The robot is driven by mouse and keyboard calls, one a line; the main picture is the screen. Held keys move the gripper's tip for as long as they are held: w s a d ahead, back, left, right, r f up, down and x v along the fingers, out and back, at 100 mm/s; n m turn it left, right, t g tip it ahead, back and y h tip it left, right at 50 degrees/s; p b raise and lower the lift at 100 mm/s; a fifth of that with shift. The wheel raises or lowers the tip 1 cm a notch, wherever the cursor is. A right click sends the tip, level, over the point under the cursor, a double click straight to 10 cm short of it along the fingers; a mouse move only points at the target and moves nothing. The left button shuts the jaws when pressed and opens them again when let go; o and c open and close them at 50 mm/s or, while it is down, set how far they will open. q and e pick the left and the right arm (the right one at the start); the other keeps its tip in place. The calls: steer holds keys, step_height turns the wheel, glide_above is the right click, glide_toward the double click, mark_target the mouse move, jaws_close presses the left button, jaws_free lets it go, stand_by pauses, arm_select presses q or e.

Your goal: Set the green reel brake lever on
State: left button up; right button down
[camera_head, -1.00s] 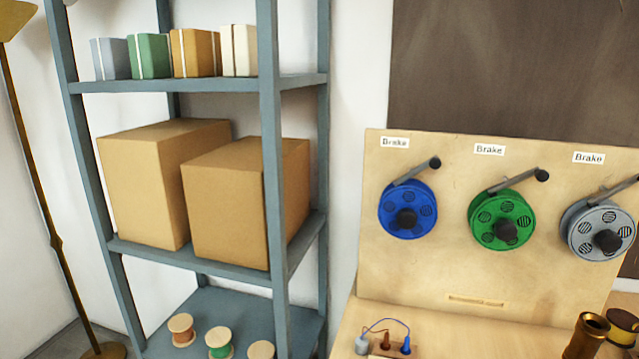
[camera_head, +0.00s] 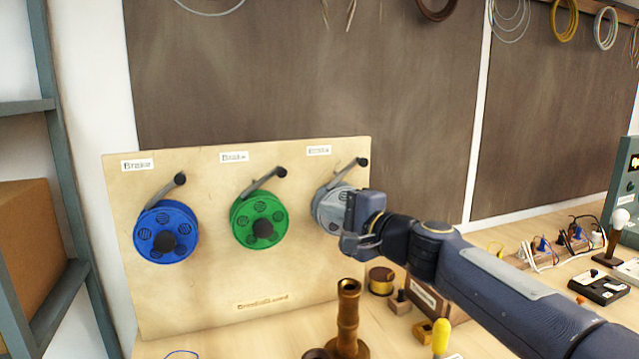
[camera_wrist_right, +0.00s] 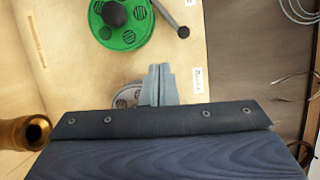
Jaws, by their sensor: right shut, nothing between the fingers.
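The green reel (camera_head: 259,219) hangs on the upright wooden board, between a blue reel and a grey reel. Its grey brake lever (camera_head: 263,181) slants up to the right from the reel's top and ends in a dark knob. In the right wrist view the green reel (camera_wrist_right: 122,22) is at the top, with the lever's dark knob (camera_wrist_right: 183,32) to its right. My right gripper (camera_head: 352,222) is in front of the grey reel, to the right of the green reel and apart from its lever. Its fingers (camera_wrist_right: 158,84) are shut and empty. My left gripper is not in view.
The blue reel (camera_head: 166,232) and the grey reel (camera_head: 327,209) have similar levers under Brake labels. A brass column (camera_head: 347,318) stands on the bench in front of the board. A yellow spool (camera_head: 381,280) and small parts lie beneath my right arm.

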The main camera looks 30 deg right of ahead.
steer(key=w+d+r+m+h, duration=0.1)
steer(key=d+r+m+h, duration=0.1)
steer(key=d+m, duration=0.15)
steer(key=w+a+r+p, duration=0.1)
steer(key=w+a, duration=0.2)
steer(key=w, duration=0.8)
steer(key=shift+r+n+t, duration=0.15)
steer(key=shift+n+t, duration=0.2)
steer(key=shift+t, duration=0.05)
steer(key=shift+r+p, duration=0.1)
steer(key=shift+p, duration=0.2)
steer(key=shift+w+a+r+n+p, duration=0.15)
steer(key=shift+a+r+n+p, duration=0.45)
steer(key=shift+n, duration=0.3)
steer(key=shift+y, duration=0.3)
